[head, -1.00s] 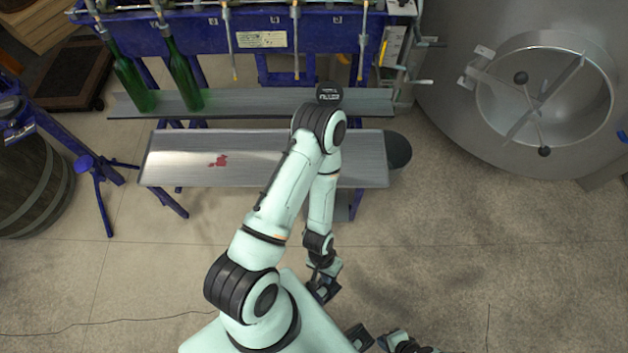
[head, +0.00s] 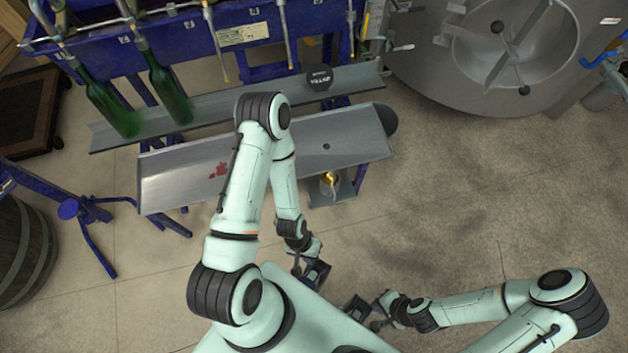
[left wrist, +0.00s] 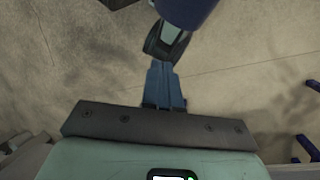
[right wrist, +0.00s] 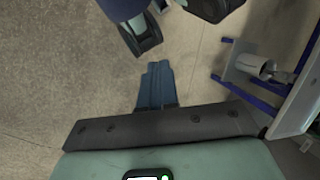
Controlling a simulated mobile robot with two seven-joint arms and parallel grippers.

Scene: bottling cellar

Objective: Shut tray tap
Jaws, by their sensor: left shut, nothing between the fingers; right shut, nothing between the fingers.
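The sloping metal drip tray (head: 350,140) has a red stain at its left and a small dark hole at its right. A small brass-coloured fitting (head: 328,180), likely the tap, shows just below the tray's front edge, above a grey ledge. Its handle position is too small to tell. My left gripper (head: 312,276) is shut and empty, in front of the tray and short of the fitting; its fingers show in the left wrist view (left wrist: 161,68). My right gripper (head: 357,306) is shut and empty, further from the tray; its fingers show in the right wrist view (right wrist: 157,68).
A blue bottling rack (head: 180,45) with two green bottles (head: 172,95) stands behind the tray. A steel tank (head: 440,75) is at the back right, a barrel (head: 30,250) at the left. My left arm crosses over the tray. The floor (head: 450,200) right of the tray is clear.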

